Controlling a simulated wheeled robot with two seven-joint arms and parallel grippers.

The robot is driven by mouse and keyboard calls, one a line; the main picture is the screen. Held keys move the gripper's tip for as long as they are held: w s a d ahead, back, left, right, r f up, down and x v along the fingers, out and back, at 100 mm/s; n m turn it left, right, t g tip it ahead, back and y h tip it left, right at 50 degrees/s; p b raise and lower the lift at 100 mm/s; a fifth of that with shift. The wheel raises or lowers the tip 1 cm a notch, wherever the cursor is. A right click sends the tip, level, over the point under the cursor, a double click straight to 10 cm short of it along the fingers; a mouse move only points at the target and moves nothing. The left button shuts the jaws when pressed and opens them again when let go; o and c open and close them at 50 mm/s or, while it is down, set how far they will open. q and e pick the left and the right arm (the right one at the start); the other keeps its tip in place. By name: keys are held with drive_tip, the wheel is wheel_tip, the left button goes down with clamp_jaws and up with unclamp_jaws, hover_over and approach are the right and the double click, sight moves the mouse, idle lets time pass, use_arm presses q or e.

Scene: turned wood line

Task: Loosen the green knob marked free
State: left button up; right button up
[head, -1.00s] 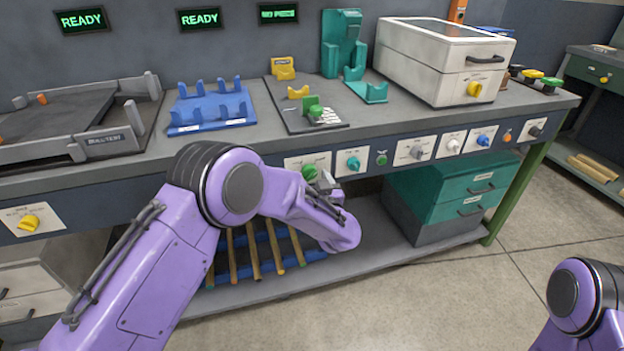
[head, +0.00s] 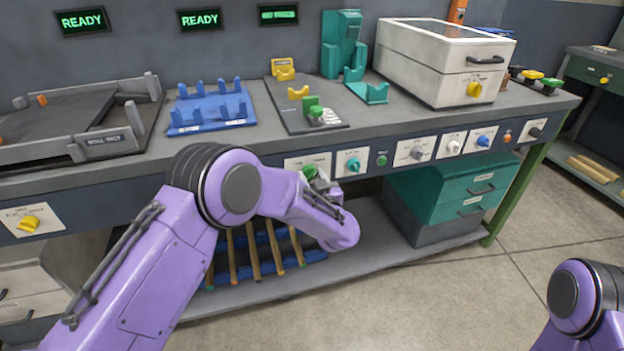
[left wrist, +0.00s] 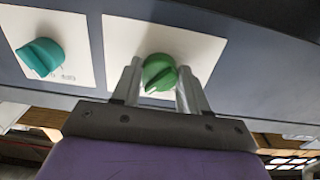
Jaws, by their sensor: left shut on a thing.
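The green knob (left wrist: 159,73) is on a white plate on the dark front panel of the bench. In the left wrist view it lies between the two fingers of my left gripper (left wrist: 160,82), which is shut on it. Its grip ridge looks tilted, and its marking cannot be read. In the head view the knob (head: 310,172) is partly hidden behind my left gripper (head: 323,181). My right gripper is out of view; only part of that arm shows at the lower right.
A teal knob (head: 353,164) is on the neighbouring plate, with a green button (head: 381,160) beyond it. Several other controls continue along the panel to the right. Wooden rods (head: 253,255) lie on the lower shelf beneath my left arm. Teal drawers (head: 455,190) stand to the right.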

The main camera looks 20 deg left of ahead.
use_arm(q)
drive_tip(key=n, duration=0.4)
drive_tip(key=shift+b, duration=0.3)
drive_tip(key=n, duration=0.4)
drive_tip(key=shift+d+b, duration=0.1)
drive_tip(key=shift+b, duration=0.3)
drive_tip(key=n+b, duration=0.1)
drive_tip(key=n, duration=0.3)
drive_tip(key=shift+n+b, duration=1.1)
drive_tip(key=shift+n, duration=1.1)
drive_tip(key=o, duration=1.1)
drive_tip(key=shift+r, duration=0.1)
drive_tip(key=shift+c, duration=0.2)
drive_tip(key=shift+d, duration=0.1)
